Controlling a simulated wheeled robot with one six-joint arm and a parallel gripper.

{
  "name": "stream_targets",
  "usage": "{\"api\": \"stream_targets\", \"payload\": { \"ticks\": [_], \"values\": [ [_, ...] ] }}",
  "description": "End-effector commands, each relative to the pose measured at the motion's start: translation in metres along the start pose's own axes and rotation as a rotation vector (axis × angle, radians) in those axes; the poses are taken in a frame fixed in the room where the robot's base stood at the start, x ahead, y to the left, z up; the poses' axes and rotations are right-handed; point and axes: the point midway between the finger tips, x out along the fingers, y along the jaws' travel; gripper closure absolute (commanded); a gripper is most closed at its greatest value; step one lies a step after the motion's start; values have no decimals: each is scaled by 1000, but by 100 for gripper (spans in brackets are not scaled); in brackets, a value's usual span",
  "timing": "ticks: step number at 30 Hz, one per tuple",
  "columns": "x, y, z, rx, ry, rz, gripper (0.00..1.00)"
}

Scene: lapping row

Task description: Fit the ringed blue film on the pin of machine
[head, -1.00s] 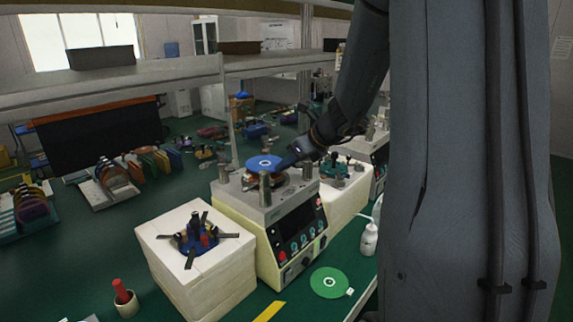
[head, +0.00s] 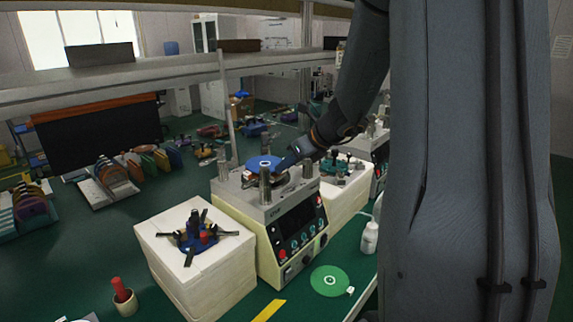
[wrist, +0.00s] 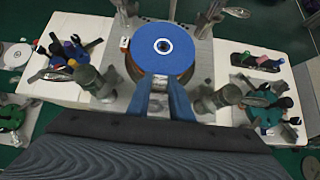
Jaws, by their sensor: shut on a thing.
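The blue film (head: 264,162) is a round disc with a white ring at its centre. In the wrist view the blue film (wrist: 162,48) lies over the round plate of the machine, just beyond my fingertips. My gripper (wrist: 165,84) is shut on its near edge or a tab there; the exact grip is hard to see. The machine (head: 283,232) is a cream box with a grey top, metal posts and a dark front panel. The pin is hidden under the film, and I cannot tell whether the film rests on it.
Metal posts (wrist: 96,82) and (wrist: 215,98) stand close on both sides of my gripper. A white block (head: 200,262) with a blue fixture stands left of the machine. A green disc (head: 330,281) and a white bottle (head: 370,238) are on the green bench at the right.

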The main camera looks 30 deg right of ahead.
Motion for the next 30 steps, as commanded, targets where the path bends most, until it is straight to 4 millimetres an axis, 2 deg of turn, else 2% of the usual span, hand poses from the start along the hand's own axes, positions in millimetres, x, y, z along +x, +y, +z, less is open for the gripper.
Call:
{"api": "stream_targets", "payload": {
  "ticks": [16,17,20,30],
  "values": [
    [9,0,-9,0,0,0,100],
    [9,0,-9,0,0,0,77],
    [8,0,-9,0,0,0,60],
    [6,0,-8,0,-1,-1,59]
  ]
}}
